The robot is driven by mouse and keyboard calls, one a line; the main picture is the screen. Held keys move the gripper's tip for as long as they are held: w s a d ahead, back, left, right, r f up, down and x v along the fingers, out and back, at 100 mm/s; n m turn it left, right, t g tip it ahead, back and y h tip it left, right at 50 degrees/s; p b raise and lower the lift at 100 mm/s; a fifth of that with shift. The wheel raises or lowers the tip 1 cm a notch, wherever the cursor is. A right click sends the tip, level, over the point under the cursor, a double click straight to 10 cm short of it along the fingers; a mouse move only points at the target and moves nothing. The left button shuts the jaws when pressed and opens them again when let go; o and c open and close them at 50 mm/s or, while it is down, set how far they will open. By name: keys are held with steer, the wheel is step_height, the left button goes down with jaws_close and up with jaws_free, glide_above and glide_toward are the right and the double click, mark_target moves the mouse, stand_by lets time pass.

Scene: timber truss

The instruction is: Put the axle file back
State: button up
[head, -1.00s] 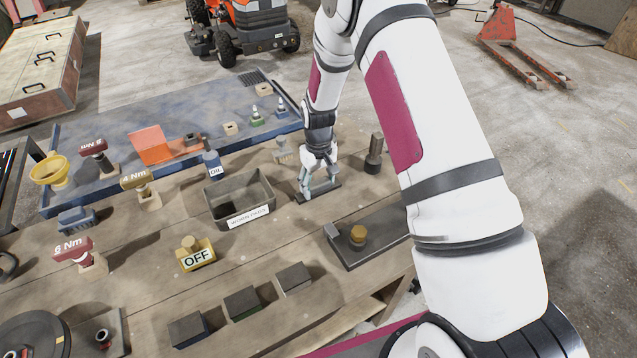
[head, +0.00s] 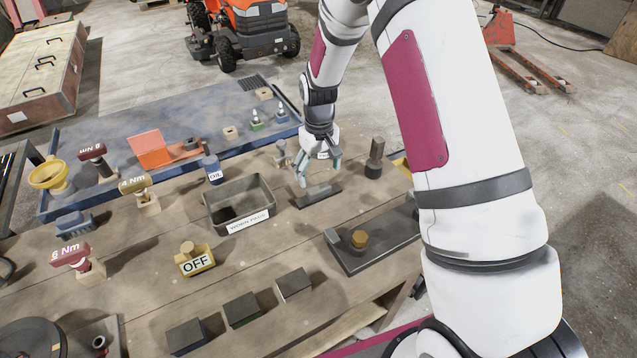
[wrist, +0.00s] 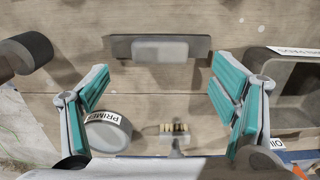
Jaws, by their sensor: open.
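My gripper (head: 318,174) is open over the workbench, its fingers spread and nothing between them. It also shows in the wrist view (wrist: 160,86). A long dark slab (head: 316,197) lies flat on the bench just in front of and below the fingertips. In the wrist view this dark slab (wrist: 120,48) has a lighter grey block (wrist: 160,50) at its middle, and both are apart from the fingers. I take this to be the axle file or its rest; I cannot tell the two apart.
A grey worn-pads bin (head: 226,222) stands left of the gripper. An upright dark tool (head: 375,158) stands to the right. A primer tin (wrist: 108,132) and a brush (wrist: 175,136) lie close to the fingers. A dark plate with a brass nut (head: 358,240) is nearer.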

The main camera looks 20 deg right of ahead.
step_height(320, 180, up, 5)
step_height(320, 180, up, 12)
steer(key=t, duration=0.1)
glide_above(319, 188)
steer(key=s, duration=0.5)
steer(key=s+r+m+t, duration=0.1)
steer(key=s+r+t, duration=0.1)
steer(key=s+r, duration=0.55)
steer(key=s+r+t, duration=0.1)
steer(key=s+r, duration=0.2)
steer(key=s, duration=0.6)
steer(key=s+r+m+t, duration=0.1)
steer(key=s+r, duration=0.2)
steer(key=s, duration=0.5)
steer(key=shift+s, duration=0.4)
steer(key=shift+d+r, duration=0.1)
steer(key=shift+d, duration=0.1)
